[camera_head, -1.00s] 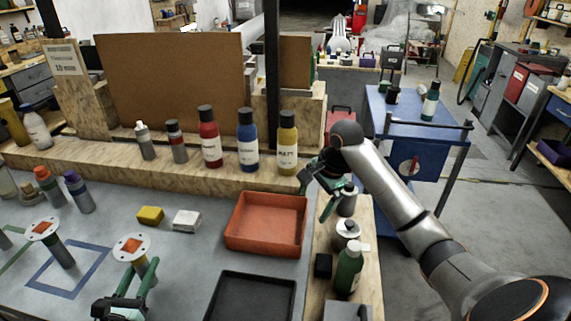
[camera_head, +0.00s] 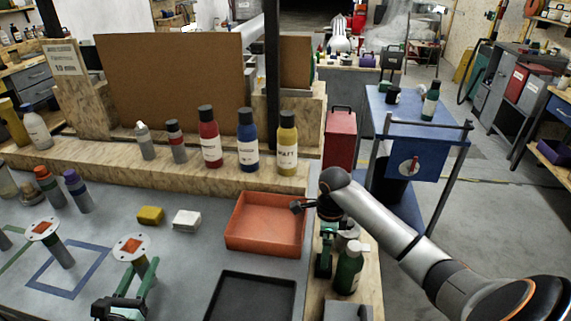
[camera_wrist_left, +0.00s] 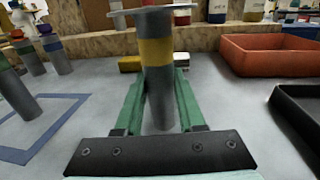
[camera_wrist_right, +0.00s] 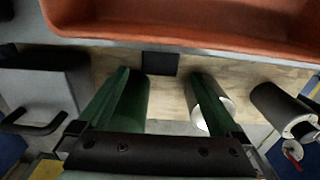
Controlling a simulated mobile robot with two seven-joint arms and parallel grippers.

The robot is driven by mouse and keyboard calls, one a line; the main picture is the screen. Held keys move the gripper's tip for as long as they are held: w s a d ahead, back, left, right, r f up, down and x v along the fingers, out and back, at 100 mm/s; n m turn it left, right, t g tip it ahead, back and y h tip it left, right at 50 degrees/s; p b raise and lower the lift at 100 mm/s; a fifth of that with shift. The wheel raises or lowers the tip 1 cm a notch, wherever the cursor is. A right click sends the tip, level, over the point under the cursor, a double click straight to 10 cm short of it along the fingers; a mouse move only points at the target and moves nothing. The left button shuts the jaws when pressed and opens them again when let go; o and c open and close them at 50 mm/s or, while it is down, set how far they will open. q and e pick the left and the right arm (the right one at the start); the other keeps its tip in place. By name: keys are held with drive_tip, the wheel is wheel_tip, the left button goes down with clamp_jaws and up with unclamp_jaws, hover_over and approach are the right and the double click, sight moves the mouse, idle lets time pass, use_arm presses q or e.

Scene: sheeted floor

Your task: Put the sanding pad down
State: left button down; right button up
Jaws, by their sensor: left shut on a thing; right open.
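My left gripper (camera_head: 142,285) is shut on a grey cylinder with a yellow band (camera_wrist_left: 155,52) and a round white plate on top with an orange patch (camera_head: 131,246). This appears to be the sanding pad. It is upright over the grey bench; I cannot tell whether its base touches. In the left wrist view the green fingers (camera_wrist_left: 158,85) lie along both sides of it. A similar plated cylinder (camera_head: 42,228) stands to its left. My right gripper (camera_head: 324,255) is open above the wooden ledge, beside the orange tray; its fingers show apart in the right wrist view (camera_wrist_right: 165,85).
A blue outlined square (camera_head: 52,290) is marked on the bench. Yellow (camera_head: 150,215) and white (camera_head: 186,220) blocks, an orange tray (camera_head: 236,240) and a black tray (camera_head: 213,300) lie nearby. A green bottle (camera_head: 349,270) stands on the ledge. Several bottles line the back shelf.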

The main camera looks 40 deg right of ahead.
wheel_tip(320, 180, down, 6)
drive_tip(key=shift+w+a+r, duration=0.1)
drive_tip(key=shift+w+r, duration=0.05)
idle(0.3)
drive_tip(key=c, duration=1.4)
wheel_tip(320, 180, up, 17)
drive_tip(key=shift+r, duration=0.55)
